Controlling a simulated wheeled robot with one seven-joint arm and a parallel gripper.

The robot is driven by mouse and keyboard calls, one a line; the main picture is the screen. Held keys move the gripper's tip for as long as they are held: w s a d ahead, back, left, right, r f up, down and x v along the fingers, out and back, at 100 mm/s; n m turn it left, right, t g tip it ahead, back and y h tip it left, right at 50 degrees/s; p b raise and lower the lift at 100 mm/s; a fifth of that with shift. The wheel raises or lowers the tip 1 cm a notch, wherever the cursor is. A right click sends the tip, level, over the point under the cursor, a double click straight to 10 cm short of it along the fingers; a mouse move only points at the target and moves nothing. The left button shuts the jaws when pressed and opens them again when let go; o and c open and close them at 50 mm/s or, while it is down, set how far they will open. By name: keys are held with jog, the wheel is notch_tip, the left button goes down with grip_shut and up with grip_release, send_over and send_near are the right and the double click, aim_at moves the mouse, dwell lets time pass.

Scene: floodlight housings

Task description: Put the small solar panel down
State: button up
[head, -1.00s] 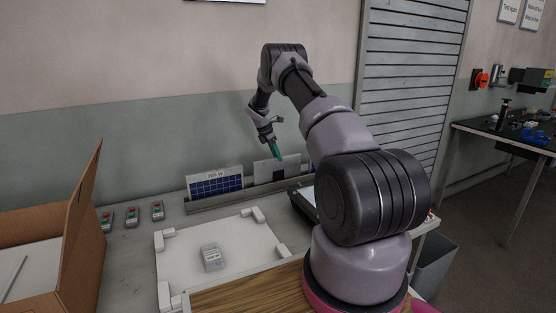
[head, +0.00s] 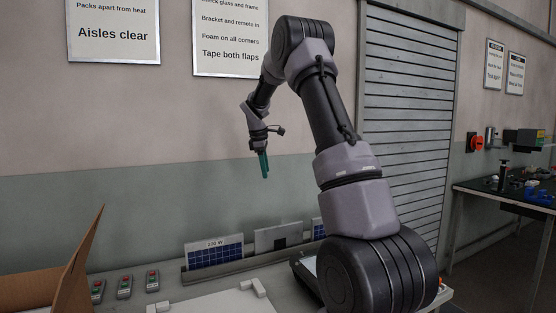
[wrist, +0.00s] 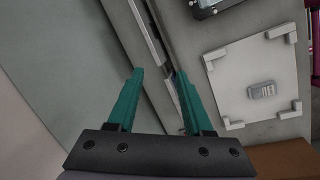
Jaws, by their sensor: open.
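My gripper (head: 265,166) is open and empty, raised in the air above the rack, its teal fingers pointing down. The wrist view also shows the open fingers (wrist: 160,76), with nothing between them. Several panels stand upright in a long grey rack (head: 205,276) at the back of the bench: a blue-celled panel marked 200 W (head: 215,254) on the left, a plain grey panel with a dark box (head: 279,238) in the middle, and a blue-celled panel (head: 318,229) partly hidden by my arm. I cannot tell for certain which is the small solar panel.
A white board with corner blocks (head: 215,304) lies in front of the rack; the wrist view shows a small grey unit (wrist: 262,91) on it. An open cardboard box (head: 80,268) stands at left, beside several remotes (head: 124,286). A dark-framed item (head: 304,282) lies right.

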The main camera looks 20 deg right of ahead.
jog(key=s+a+r+m+t+y, duration=0.1)
jog(key=s+a+r+m, duration=0.25)
jog(key=s+r, duration=0.5)
jog(key=s+a+r+m+t+y, duration=0.1)
jog(key=s+a+r+m+t, duration=0.25)
jog(key=s, duration=0.75)
jog(key=s+a+m+y, duration=0.1)
jog(key=s+m, duration=0.3)
jog(key=s, duration=0.6)
jog(key=s+a+m+y, duration=0.1)
jog(key=s+a+m, duration=0.3)
jog(key=s, duration=0.6)
jog(key=shift+s+f+m+t+y, duration=0.15)
jog(key=shift+s+m+t+y, duration=0.25)
jog(key=shift+m, duration=0.3)
jog(key=shift+w, duration=0.1)
